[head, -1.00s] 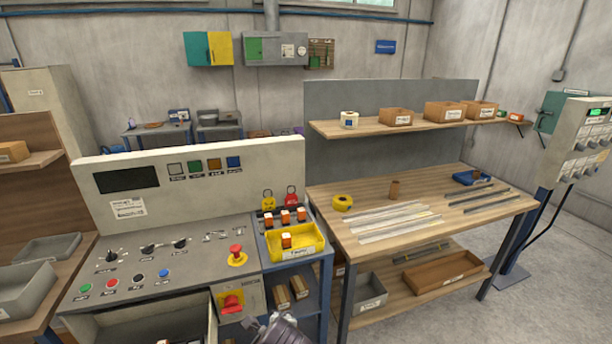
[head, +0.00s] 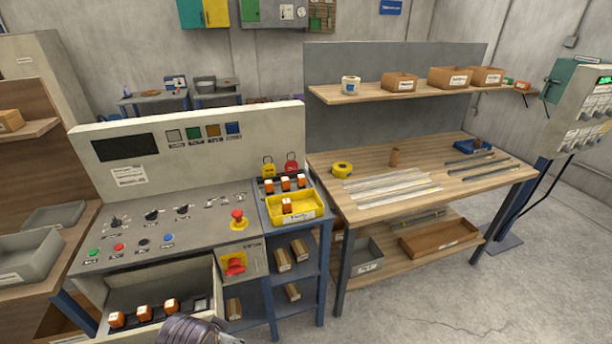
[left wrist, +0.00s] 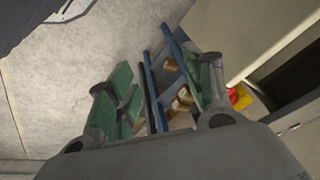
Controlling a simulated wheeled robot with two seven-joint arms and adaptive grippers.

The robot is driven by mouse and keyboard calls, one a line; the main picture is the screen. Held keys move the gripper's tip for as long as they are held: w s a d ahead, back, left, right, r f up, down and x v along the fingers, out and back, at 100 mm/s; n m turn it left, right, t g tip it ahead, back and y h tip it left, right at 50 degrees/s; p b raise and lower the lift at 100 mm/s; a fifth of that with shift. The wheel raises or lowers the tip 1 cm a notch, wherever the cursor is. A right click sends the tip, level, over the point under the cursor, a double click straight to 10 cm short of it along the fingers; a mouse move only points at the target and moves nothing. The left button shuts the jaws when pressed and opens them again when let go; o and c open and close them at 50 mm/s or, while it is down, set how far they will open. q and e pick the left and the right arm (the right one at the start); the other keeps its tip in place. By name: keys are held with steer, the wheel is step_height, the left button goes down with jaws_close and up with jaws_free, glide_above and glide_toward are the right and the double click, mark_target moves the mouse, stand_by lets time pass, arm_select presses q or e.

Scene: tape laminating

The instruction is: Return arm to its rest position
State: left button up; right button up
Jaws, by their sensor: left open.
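My left gripper (left wrist: 165,85) shows in the left wrist view with its two green-padded fingers spread wide apart and nothing between them. Behind the fingers are the blue-framed shelf rack (left wrist: 150,85) with small brown boxes and the concrete floor. In the head view only a dark, rounded part of my arm shows at the bottom edge, in front of the control console (head: 190,240); the fingers are hidden there. My right gripper is in neither view.
The console's open lower compartment (head: 135,290) holds orange-topped items. A yellow bin (head: 310,210) sits on the rack beside it. The workbench (head: 350,210) at right carries metal strips and a yellow tape (head: 342,168). Floor in front of the bench is clear.

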arm_select(q)
steer(key=s+a+f+n+g, duration=0.1)
steer(key=s+f, duration=0.2)
steer(key=f, duration=1.4)
steer(key=s+a+f+n+g, duration=0.1)
steer(key=s+a+f, duration=0.15)
steer(key=f, duration=1.45)
steer(key=s+a+f, duration=0.3)
steer(key=s+f, duration=1.6)
steer(key=s, duration=0.3)
steer(key=shift+f+g, duration=0.15)
steer(key=shift+g, duration=0.25)
